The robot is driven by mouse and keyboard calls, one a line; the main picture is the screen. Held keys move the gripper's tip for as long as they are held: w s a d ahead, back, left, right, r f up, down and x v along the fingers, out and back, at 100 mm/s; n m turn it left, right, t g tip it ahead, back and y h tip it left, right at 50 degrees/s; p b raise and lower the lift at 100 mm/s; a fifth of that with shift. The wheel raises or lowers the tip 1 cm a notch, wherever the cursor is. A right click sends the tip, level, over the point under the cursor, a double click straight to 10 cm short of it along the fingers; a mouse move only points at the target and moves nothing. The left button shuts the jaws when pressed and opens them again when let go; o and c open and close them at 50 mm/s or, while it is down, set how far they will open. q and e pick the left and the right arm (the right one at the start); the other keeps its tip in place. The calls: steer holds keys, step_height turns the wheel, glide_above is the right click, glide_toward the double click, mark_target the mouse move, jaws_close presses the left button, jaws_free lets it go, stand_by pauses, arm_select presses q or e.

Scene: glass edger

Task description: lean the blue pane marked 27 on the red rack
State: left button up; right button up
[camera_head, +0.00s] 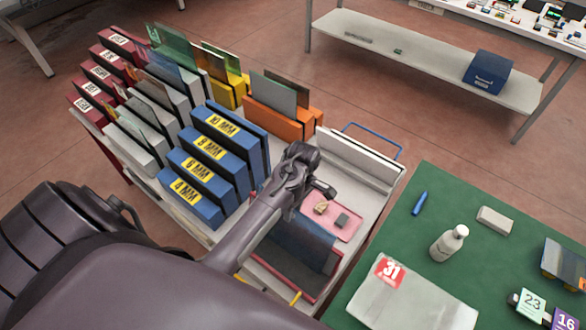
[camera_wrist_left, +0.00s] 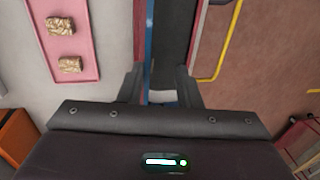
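A dark blue pane (camera_head: 300,248) leans on the red rack (camera_head: 322,292) at the front of the cart; I see no number on it. In the left wrist view a thin blue strip (camera_wrist_left: 148,60), apparently its edge, and red rack edges (camera_wrist_left: 199,40) show from above. My left gripper (camera_head: 322,188) is above the rack's far side, pointing down. In the left wrist view its two fingers (camera_wrist_left: 160,90) stand apart, with a gap between them; I see nothing clamped. The pane's far edge is partly hidden by my arm. My right gripper is out of view.
A pink tray (camera_head: 345,232) with small blocks lies beside the rack. Slotted blue racks (camera_head: 225,150) and orange ones (camera_head: 280,120) stand behind. A green table (camera_head: 480,255) at right holds a pane marked 31 (camera_head: 405,300), a bottle (camera_head: 449,243) and number cards (camera_head: 535,302).

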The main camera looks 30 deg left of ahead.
arm_select(q)
steer(key=shift+s+f, duration=0.1)
steer(key=shift+f, duration=0.05)
steer(key=shift+r, duration=0.35)
steer(key=r+b, duration=0.1)
steer(key=r, duration=0.1)
steer(key=w+r, duration=0.1)
steer(key=r, duration=0.1)
steer(key=shift+w+b, duration=0.1)
steer(key=shift+b, duration=0.25)
steer(key=r, duration=0.1)
steer(key=r+p, duration=0.1)
steer(key=r, duration=0.1)
steer(key=shift+w+d+r, duration=0.1)
steer(key=shift+w, duration=0.1)
